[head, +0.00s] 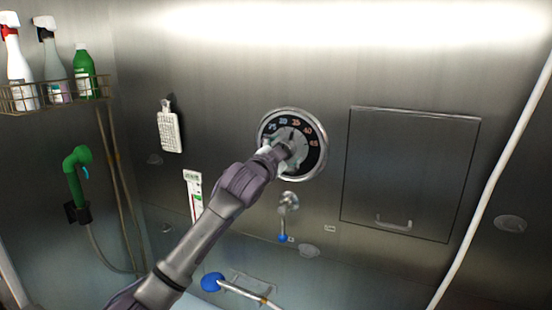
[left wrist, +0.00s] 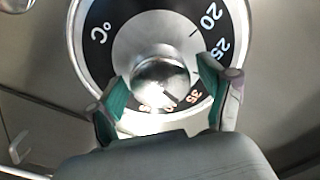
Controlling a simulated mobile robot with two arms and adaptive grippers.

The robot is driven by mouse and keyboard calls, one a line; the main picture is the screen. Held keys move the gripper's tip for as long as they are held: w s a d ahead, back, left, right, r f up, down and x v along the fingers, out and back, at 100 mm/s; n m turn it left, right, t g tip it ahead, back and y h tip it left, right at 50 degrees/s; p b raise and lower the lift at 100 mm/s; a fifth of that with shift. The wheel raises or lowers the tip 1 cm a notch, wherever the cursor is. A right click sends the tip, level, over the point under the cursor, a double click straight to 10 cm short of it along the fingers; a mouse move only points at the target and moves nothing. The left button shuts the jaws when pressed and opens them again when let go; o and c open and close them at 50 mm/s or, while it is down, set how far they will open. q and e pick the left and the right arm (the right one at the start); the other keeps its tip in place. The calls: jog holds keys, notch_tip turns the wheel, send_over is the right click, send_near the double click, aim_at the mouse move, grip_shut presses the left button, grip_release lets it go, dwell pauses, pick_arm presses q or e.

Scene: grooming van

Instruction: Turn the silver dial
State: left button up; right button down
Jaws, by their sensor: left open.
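The silver dial (head: 291,132) is on the steel wall, with a black ring of numbers around its silver face. My left gripper (head: 281,149) is in front of it and hides the dial's lower left part in the head view. In the left wrist view the dial's round knob (left wrist: 160,78) shows close up, with the scale (left wrist: 238,20) around it. The left gripper (left wrist: 163,78) is open there, one green-padded finger on each side of the knob. I cannot tell whether the fingers touch it. My right gripper is in neither view.
Below the dial is a small blue-tipped lever (head: 283,238). A closed panel with a handle (head: 405,165) is to the right, beside a white hose (head: 495,175). A bottle rack (head: 50,95) and a green sprayer (head: 75,170) are at the left. A blue-ended bar (head: 212,282) is low in front.

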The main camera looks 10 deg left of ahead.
pick_arm(q)
jog(key=s+a, duration=0.2)
jog(key=s, duration=0.9)
jog(key=shift+s+a+f, duration=0.15)
jog(key=shift+f, duration=0.05)
